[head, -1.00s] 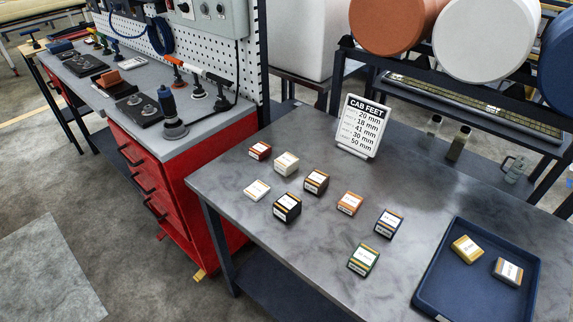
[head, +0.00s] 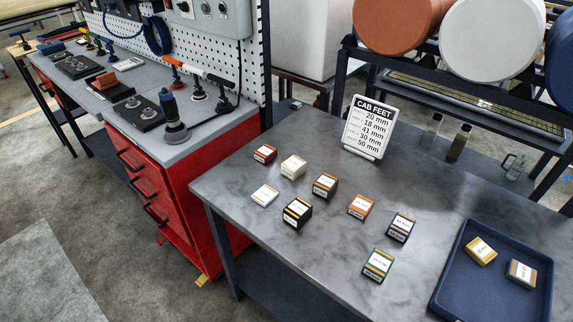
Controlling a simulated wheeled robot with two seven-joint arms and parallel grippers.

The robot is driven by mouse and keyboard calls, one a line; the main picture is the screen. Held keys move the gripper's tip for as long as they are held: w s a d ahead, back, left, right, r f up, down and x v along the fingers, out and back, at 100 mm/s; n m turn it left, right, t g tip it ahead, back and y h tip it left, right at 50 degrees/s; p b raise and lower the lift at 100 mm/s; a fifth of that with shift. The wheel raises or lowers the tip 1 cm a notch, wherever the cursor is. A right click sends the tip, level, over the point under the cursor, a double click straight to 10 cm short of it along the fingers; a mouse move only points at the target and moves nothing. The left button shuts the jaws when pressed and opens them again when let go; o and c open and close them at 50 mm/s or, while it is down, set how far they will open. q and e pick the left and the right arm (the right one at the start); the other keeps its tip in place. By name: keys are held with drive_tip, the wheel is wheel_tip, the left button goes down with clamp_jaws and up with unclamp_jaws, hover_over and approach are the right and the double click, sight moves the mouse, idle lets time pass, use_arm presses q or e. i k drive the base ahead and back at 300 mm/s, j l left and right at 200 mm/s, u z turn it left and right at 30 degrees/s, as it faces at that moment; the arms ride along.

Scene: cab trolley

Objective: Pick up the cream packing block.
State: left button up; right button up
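The cream packing block (head: 293,167) stands on the grey table (head: 335,250), in the back row of small blocks. It has a white label on its top. A flatter white block (head: 264,195) lies in front and to its left. A dark red block (head: 265,154) is behind it to the left, and a brown block (head: 325,186) is to its right. The cream block is apart from these and nothing covers it. Neither of my grippers shows in the head view.
Black (head: 297,212), orange (head: 361,206), navy (head: 400,228) and green (head: 378,264) blocks share the table. A blue tray (head: 465,292) at right holds a yellow and a grey block. A "CAB FEET" sign (head: 367,127) stands behind. A red tool cabinet (head: 190,205) adjoins at left.

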sight(295, 167)
drive_tip(key=i+j, duration=0.15)
drive_tip(key=j, duration=0.25)
drive_tip(key=i+j+z, duration=0.15)
drive_tip(key=j, duration=0.6)
drive_tip(key=i+z, duration=0.05)
